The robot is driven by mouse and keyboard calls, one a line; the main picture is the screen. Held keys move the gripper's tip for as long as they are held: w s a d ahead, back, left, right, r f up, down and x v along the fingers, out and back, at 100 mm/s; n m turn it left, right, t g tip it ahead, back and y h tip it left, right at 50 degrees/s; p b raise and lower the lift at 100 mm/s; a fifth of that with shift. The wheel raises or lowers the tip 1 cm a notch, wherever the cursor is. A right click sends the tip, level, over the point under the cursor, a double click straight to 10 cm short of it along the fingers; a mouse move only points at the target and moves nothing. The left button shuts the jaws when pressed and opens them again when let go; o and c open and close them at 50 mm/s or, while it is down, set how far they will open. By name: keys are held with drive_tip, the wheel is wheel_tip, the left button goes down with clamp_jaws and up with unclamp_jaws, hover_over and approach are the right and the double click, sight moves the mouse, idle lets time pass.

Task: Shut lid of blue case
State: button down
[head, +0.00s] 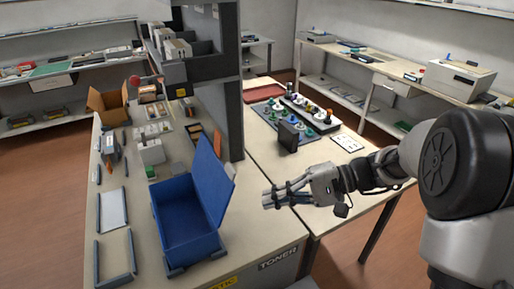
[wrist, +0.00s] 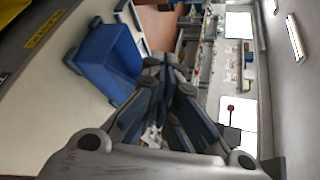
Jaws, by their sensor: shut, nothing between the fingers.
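The blue case (head: 190,240) stands open on the front of the table in the head view, its inside empty as far as I see. Its lid (head: 212,182) stands up on the right side, leaning slightly outward. My gripper (head: 266,200) is shut and empty, to the right of the lid and apart from it, with fingers pointing left. In the wrist view the blue case (wrist: 98,58) shows at the upper left, turned on its side by the camera, and the shut fingers of my gripper (wrist: 172,68) are in the middle.
A white tray (head: 98,210) and a grey frame (head: 97,260) lie left of the case. A dark shelf unit (head: 232,110) rises behind the lid. A cardboard box (head: 108,103) stands at the back left. The right table holds a blue mat with several small items and a dark upright block (head: 288,138).

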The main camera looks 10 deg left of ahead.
drive_tip(key=w+d+f+m+t+y+p, duration=0.1)
drive_tip(key=w+f+m+t+y, duration=0.2)
drive_tip(key=w, duration=0.4)
drive_tip(key=w+d+f+m+t+y, duration=0.1)
drive_tip(key=w+d+f+t+y, duration=0.2)
drive_tip(key=w+f, duration=0.35)
drive_tip(key=s+r+b+x, duration=0.1)
drive_tip(key=s+r+x, duration=0.1)
drive_tip(key=x, duration=1.2)
drive_tip(key=shift+s+y, duration=0.3)
drive_tip(key=shift+s, duration=0.1)
drive_tip(key=shift+r, duration=0.1)
